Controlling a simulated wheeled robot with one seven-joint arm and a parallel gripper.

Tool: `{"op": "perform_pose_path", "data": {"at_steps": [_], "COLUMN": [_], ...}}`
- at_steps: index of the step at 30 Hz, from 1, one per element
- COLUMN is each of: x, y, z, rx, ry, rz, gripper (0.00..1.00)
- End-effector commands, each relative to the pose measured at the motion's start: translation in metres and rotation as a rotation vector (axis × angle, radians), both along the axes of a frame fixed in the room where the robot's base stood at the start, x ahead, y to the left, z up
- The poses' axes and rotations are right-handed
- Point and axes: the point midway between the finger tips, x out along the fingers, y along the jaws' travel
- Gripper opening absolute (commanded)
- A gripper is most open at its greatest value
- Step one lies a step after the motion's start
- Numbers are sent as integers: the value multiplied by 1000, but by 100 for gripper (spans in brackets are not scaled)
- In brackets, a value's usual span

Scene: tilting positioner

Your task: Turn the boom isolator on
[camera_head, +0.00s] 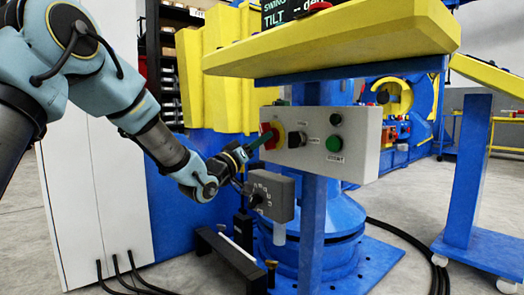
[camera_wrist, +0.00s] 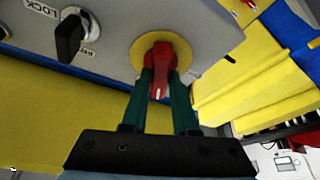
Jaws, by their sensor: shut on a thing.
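A red rotary handle on a round yellow plate, which looks like the isolator (camera_wrist: 163,55), sits on the grey control box (camera_head: 345,158). In the head view this red and yellow switch (camera_head: 276,130) is at the box's left end, partly hidden by my gripper. My gripper (camera_wrist: 163,88) has its two green fingers on either side of the red handle, shut on it. In the wrist view the handle points roughly toward my gripper. In the head view my gripper (camera_head: 264,138) reaches the box from the left. No on or off marking is legible.
A black selector (camera_wrist: 70,38) marked LOCK is beside the isolator. A green button (camera_head: 334,143) and a dark button (camera_head: 336,119) are farther right. A grey box with a dial (camera_head: 270,194) hangs below. A yellow console (camera_head: 340,42) overhangs the control box.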

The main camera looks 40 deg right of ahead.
Motion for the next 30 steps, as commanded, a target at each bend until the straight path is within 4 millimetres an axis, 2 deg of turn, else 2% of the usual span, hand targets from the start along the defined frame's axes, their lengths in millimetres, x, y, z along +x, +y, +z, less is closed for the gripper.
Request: {"op": "perform_pose_path", "data": {"at_steps": [1, 15, 30], "x": [1, 4, 4], "y": [0, 0, 0], "z": [-5, -3, -2], "rx": [-2, -18, -24], "ry": [-42, -360, -438], "rz": [0, 0, 0], "gripper": [0, 0, 0]}}
